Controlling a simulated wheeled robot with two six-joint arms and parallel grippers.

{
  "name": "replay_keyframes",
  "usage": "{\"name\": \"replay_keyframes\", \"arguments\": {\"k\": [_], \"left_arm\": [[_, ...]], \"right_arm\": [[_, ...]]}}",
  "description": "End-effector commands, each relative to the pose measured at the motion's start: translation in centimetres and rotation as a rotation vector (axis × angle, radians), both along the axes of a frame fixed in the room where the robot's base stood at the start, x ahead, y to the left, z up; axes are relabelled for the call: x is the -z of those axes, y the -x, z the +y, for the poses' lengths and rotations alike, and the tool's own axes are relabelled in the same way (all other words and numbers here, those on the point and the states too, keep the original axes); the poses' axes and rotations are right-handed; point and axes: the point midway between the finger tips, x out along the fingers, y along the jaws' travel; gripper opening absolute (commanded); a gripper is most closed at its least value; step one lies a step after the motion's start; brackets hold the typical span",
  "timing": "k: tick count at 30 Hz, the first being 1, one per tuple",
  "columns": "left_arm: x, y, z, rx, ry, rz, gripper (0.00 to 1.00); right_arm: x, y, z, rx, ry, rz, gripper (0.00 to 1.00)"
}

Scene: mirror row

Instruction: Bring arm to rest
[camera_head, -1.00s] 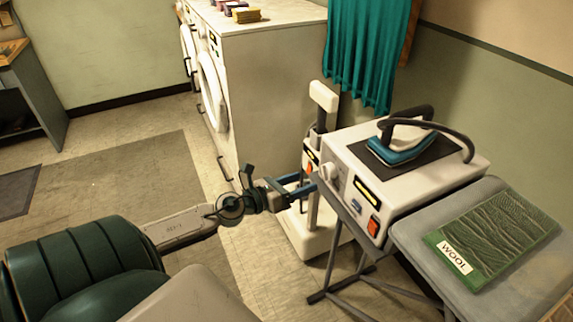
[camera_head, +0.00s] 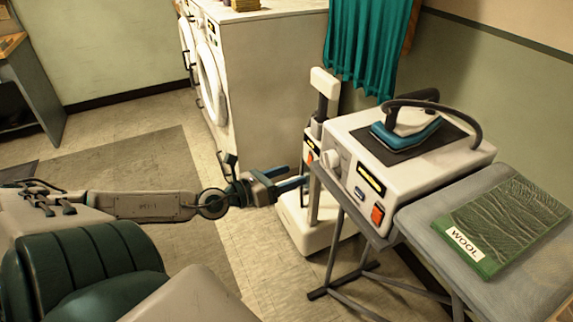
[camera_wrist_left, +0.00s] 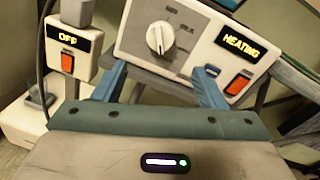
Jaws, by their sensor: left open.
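My left arm comes in from the left in the head view, stretched to the right. Its left gripper (camera_head: 297,182) is close to the front of the white steam station (camera_head: 345,172). In the left wrist view the two blue fingers of the left gripper (camera_wrist_left: 162,85) stand wide apart with nothing between them. The station's dial (camera_wrist_left: 160,38), a lit display reading HEATING (camera_wrist_left: 241,44) and an orange switch (camera_wrist_left: 238,83) show beyond the fingers. I cannot tell whether a finger touches the station. My right gripper is not in view.
A blue iron (camera_head: 405,128) rests on the station. A white upright unit (camera_head: 310,230) stands left of it; its display (camera_wrist_left: 67,37) reads OFF. A green WOOL cloth (camera_head: 505,220) lies on the grey ironing board (camera_head: 420,225). White machines (camera_head: 270,90) stand behind. Floor at left is clear.

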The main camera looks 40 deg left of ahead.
Motion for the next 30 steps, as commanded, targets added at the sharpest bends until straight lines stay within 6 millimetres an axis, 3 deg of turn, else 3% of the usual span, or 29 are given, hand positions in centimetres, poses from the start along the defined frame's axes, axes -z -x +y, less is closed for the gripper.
{"name": "replay_keyframes", "arguments": {"k": [16, 18, 20, 23, 27, 30], "left_arm": [[0.1, 0.0, 0.1, -0.005, 0.004, 0.002, 0.65], [0.5, -0.2, 1.0, -0.035, 0.033, 0.017, 0.65], [1.6, -0.5, 2.6, -0.091, 0.088, 0.043, 0.65], [4.9, -0.7, 7.0, -0.25, 0.252, 0.116, 0.65], [12.8, 1.1, 13.6, -0.549, 0.586, 0.239, 0.65], [19.4, 4.0, 16.4, -0.76, 0.832, 0.315, 0.65]], "right_arm": [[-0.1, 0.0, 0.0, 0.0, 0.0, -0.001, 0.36], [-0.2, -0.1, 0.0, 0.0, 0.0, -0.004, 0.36], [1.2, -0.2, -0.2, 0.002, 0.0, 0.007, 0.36], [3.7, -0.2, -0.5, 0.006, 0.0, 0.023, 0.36], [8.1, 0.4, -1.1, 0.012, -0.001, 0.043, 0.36], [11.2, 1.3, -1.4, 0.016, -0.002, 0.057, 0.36]]}}
